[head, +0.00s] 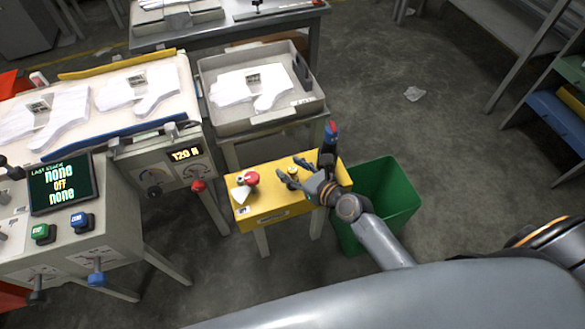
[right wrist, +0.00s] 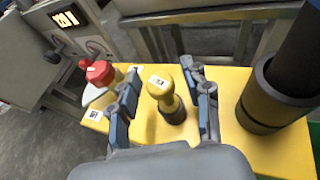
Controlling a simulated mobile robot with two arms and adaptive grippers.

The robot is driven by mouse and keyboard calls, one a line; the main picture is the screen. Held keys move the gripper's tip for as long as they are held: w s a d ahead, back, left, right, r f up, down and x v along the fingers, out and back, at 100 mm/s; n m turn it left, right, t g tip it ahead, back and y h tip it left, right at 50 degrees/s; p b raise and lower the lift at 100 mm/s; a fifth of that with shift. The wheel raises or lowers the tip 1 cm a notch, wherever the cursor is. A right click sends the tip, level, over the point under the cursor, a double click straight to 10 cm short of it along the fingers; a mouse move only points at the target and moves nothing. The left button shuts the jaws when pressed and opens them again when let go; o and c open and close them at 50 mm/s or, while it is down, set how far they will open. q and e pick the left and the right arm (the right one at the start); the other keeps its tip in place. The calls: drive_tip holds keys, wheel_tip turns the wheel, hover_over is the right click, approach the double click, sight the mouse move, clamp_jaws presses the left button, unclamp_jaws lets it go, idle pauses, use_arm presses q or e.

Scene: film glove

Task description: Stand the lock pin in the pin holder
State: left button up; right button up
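A yellow-headed pin (right wrist: 159,84), which I take as the lock pin, stands on the yellow stand with a small tag on its head. Its foot meets a dark round collar (right wrist: 174,114), probably the pin holder; I cannot tell how deep it sits. In the head view the yellow head (head: 293,170) is small. My right gripper (head: 290,174) reaches over the stand from the right. In the right wrist view its fingers (right wrist: 163,92) are open, one on each side of the pin, with visible gaps. My left gripper is not in view.
The yellow stand (head: 262,212) also bears a red knob (head: 251,178) with a white piece at left and a wide dark cup (right wrist: 270,98) holding a thick tube at right. A green bin (head: 390,195) stands right of it, a grey tray (head: 225,120) behind.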

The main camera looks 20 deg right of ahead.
drive_tip(key=shift+r, duration=0.2)
drive_tip(key=v, duration=1.2)
drive_tip(key=shift+p, duration=0.35)
